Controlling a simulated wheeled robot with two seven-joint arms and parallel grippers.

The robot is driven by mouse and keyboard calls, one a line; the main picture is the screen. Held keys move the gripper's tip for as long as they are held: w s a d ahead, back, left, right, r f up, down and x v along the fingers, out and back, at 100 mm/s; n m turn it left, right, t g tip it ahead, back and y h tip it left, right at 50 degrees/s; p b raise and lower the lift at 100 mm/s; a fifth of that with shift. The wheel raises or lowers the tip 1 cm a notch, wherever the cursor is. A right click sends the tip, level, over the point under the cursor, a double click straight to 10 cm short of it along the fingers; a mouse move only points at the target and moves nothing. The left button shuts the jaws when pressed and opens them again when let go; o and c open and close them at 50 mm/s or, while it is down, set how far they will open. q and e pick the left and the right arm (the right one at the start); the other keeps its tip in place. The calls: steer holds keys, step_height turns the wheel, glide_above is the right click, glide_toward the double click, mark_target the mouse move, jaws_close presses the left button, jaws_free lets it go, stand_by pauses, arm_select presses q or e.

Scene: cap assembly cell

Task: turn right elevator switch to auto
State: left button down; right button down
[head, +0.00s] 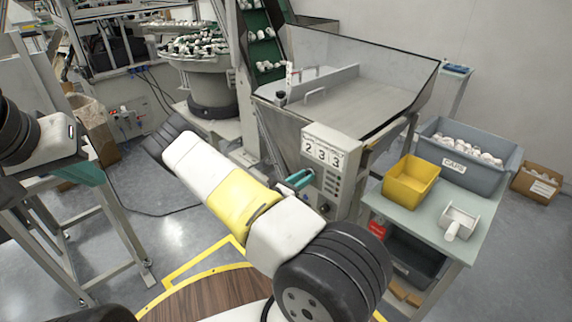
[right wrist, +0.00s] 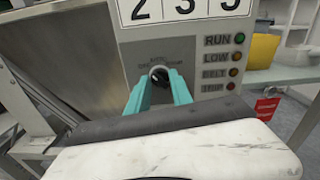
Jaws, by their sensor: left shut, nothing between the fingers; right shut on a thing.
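The elevator switch is a dark round knob (right wrist: 160,74) on the grey control panel (head: 333,154) below the hopper. Small lettering arcs above the knob, too blurred to read surely, and the knob's pointing direction is not clear. My right gripper (head: 299,180) reaches the panel front; in the right wrist view its teal fingers (right wrist: 160,88) are shut on the knob, one on each side. In the head view the fingers partly hide the knob. My left gripper (head: 84,174) is shut and empty at the left, away from the panel.
A side table (head: 440,222) at the right holds a yellow bin (head: 411,181) and a grey caps bin (head: 456,165). The steel hopper (head: 350,90) stands above the panel.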

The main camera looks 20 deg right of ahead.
steer(key=m, duration=0.7)
steer(key=shift+m, duration=0.4)
stand_by(0.5)
steer(key=c, duration=1.1)
jaws_free()
steer(key=v, duration=0.8)
steer(key=shift+w, duration=0.1)
